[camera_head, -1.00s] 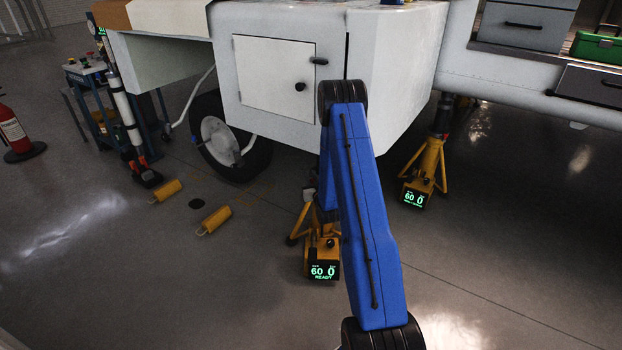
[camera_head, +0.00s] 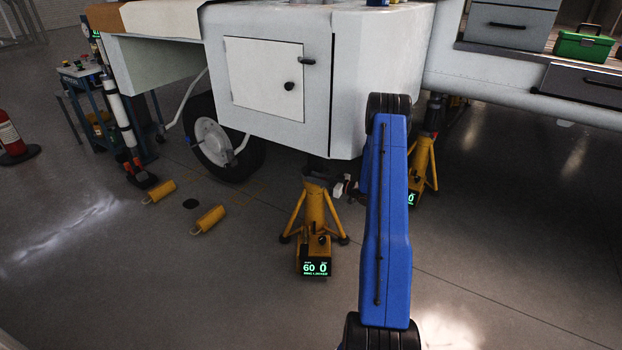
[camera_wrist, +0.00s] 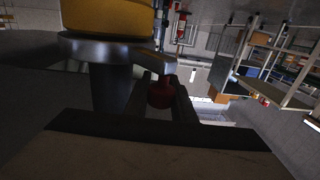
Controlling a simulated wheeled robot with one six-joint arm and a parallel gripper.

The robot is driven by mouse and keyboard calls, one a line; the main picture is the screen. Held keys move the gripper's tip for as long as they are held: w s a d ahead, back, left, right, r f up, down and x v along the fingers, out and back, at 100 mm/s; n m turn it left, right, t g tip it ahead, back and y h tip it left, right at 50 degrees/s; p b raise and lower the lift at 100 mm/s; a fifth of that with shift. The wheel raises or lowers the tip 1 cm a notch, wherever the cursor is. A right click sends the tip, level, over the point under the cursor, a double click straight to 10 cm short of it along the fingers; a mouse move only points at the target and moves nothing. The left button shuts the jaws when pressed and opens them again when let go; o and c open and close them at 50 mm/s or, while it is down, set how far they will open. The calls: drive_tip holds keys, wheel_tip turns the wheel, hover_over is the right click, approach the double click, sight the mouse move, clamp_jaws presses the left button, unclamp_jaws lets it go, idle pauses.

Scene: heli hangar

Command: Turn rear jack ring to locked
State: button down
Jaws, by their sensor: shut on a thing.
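The near yellow jack (camera_head: 315,210) stands upright under the white body's corner. Its display (camera_head: 315,268) shows green "60 0" with a small line below that seems to read "RING LOCKED". In the wrist view a grey metal ring (camera_wrist: 90,46) sits against the jack's yellow body (camera_wrist: 105,18). A red knob (camera_wrist: 161,93) on the ring's handle sits between the two dark fingers of my gripper (camera_wrist: 162,100), which is shut on it. In the head view my gripper (camera_head: 346,187) is small, beside the jack's top on the right, partly behind my blue arm.
A second yellow jack (camera_head: 423,165) stands behind my arm at the right. Two yellow chocks (camera_head: 208,220) lie on the floor left of the near jack, by the wheel (camera_head: 212,142). A fire extinguisher (camera_head: 10,135) stands far left. The front floor is clear.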

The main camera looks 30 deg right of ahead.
drive_tip(key=shift+s+d+n+g+y, duration=0.2)
drive_tip(key=shift+d+n+g+y, duration=0.35)
drive_tip(key=shift+y, duration=0.25)
drive_tip(key=shift+s+d+n+g+y, duration=0.2)
drive_tip(key=shift+d+n+g+y, duration=0.2)
drive_tip(key=shift+n+y, duration=0.35)
drive_tip(key=c, duration=1.5)
unclamp_jaws()
drive_tip(key=v, duration=1.7)
drive_tip(key=shift+s+d, duration=0.1)
drive_tip(key=shift+d, duration=0.15)
drive_tip(key=shift+a, duration=0.1)
